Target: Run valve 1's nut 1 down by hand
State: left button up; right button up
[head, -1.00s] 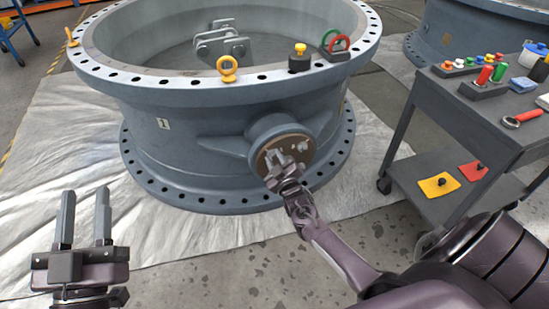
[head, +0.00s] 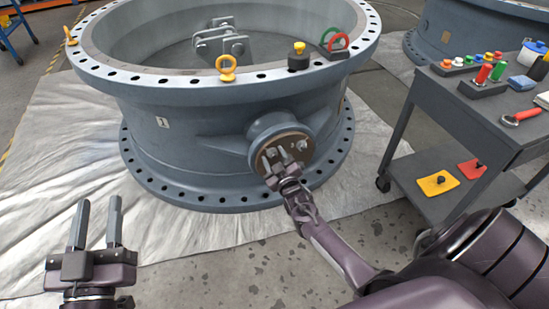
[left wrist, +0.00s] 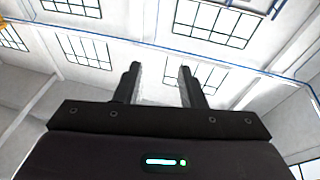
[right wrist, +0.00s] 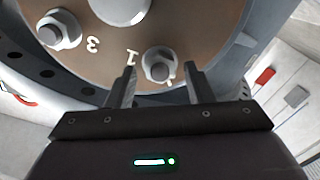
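Valve 1 (head: 225,150) is a large grey ring body marked 1, lying on a silver sheet. Its round brown flange face (head: 296,146) points toward me. In the right wrist view the face (right wrist: 200,25) carries a nut on a stud (right wrist: 158,64), right of the printed 1, and another nut (right wrist: 58,29) near the printed 3. My right gripper (right wrist: 160,72) is open, its fingertips either side of the nut by the 1; contact cannot be told. It also shows at the flange in the head view (head: 277,161). My left gripper (head: 97,222) is open and empty, fingers up.
A dark cart (head: 480,115) at the right holds coloured parts and a red-handled tool (head: 520,117). Its lower shelf has yellow (head: 438,184) and red (head: 471,169) pads. A yellow eyebolt (head: 227,68) stands on the valve rim. The sheet at left is clear.

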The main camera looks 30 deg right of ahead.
dwell(0.3)
jog(key=shift+s+a+r, duration=0.1)
jog(key=shift+s, duration=0.1)
jog(key=p+v, duration=0.1)
jog(key=v, duration=0.2)
pick_arm(q)
jog(key=s+f+g+y, duration=0.1)
jog(key=f+g, duration=0.3)
jog(key=f, duration=0.5)
jog(key=s+f+g+y+p, duration=0.1)
jog(key=s+f+g, duration=0.3)
jog(key=f, duration=0.5)
jog(key=shift+s+a+f+g+y+p, duration=0.15)
jog(key=shift+s+f+g+y+p, duration=0.15)
jog(key=shift+g+y, duration=0.45)
pick_arm(e)
send_near(273, 154)
jog(key=shift+w, duration=0.3)
pick_arm(q)
jog(key=shift+w, duration=0.1)
